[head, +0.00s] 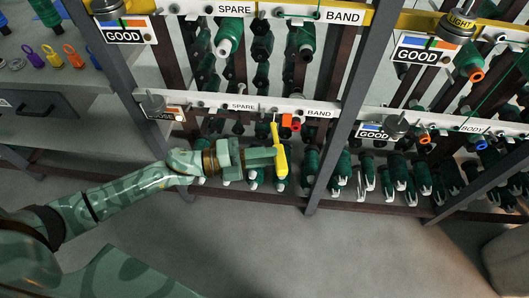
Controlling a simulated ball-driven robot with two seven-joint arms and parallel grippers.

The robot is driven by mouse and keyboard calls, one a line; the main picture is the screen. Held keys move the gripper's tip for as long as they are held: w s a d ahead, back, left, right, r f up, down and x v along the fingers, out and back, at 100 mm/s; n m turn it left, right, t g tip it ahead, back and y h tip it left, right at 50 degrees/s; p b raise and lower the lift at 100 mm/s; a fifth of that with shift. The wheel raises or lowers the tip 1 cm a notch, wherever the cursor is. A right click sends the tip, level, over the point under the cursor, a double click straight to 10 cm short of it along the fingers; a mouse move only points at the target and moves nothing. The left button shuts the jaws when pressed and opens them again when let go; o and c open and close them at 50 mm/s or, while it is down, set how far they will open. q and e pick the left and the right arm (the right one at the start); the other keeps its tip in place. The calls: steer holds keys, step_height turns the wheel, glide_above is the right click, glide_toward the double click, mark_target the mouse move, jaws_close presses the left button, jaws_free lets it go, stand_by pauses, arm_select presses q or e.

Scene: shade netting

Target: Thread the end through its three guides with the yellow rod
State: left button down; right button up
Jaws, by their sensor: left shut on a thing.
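My left gripper (268,157) is shut on the yellow rod (276,134) in the middle of the head view. The rod stands nearly upright. Its thin upper part reaches the lower white rail, beside a small red-orange piece (287,121); I cannot tell whether they touch. My right gripper is out of view. I cannot make out the three guides or the end clearly. A thin green strand runs down at the upper right, but its end is not clear.
Grey posts (335,120) and white labelled rails (225,106) form a rack in front of me. Several dark green spools hang on it, and green and white pieces line its foot. A bench with a drawer (40,110) stands at left. The floor in front is clear.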

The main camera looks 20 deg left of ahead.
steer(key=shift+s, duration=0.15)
